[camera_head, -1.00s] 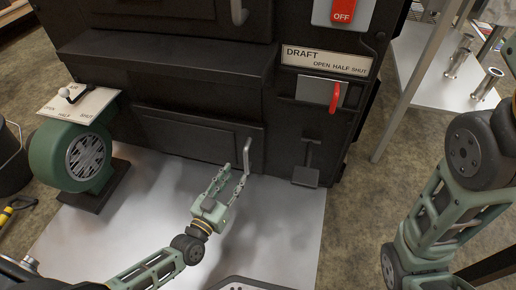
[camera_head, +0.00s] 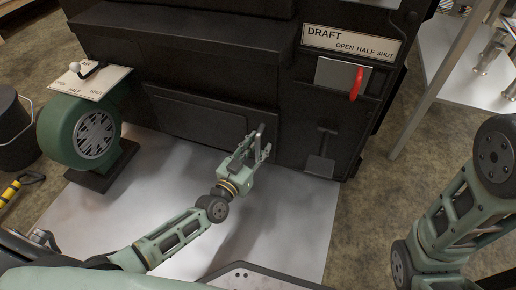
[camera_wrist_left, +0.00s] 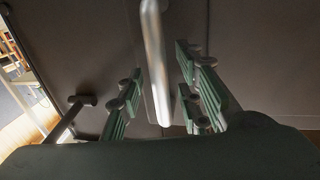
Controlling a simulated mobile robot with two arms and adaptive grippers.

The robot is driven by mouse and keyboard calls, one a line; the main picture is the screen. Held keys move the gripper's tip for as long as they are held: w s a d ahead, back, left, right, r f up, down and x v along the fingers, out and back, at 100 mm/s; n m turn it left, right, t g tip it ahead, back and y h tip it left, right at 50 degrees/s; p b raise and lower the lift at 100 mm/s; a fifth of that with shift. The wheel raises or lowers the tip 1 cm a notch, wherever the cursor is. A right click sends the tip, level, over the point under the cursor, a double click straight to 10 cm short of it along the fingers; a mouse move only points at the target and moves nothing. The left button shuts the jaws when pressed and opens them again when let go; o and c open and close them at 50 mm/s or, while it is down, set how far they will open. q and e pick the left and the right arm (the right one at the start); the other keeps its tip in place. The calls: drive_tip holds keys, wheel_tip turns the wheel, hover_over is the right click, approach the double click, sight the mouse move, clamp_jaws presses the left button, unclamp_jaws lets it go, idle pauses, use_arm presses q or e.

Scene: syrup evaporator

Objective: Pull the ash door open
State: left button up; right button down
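The ash door (camera_head: 190,120) is a dark panel low on the black evaporator front. It looks closed. Its upright metal handle (camera_head: 261,132) stands out near the door's right edge. My left gripper (camera_head: 256,152) is at this handle. In the left wrist view, the grey handle bar (camera_wrist_left: 157,70) runs between the green fingers of my left gripper (camera_wrist_left: 158,85). A finger is on each side, with narrow gaps visible, so the gripper is open around the bar. My right arm shows at the right edge of the head view, but its gripper is out of view.
A green blower (camera_head: 80,135) with a lever plate stands left of the door. The draft plate with a red handle (camera_head: 356,84) is above right, and a small black lever (camera_head: 321,160) is right of the door. The pale floor sheet (camera_head: 290,225) before the door is clear.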

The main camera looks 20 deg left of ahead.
use_arm(q)
drive_tip(key=shift+c, duration=0.6)
clamp_jaws()
drive_tip(key=shift+s, duration=0.15)
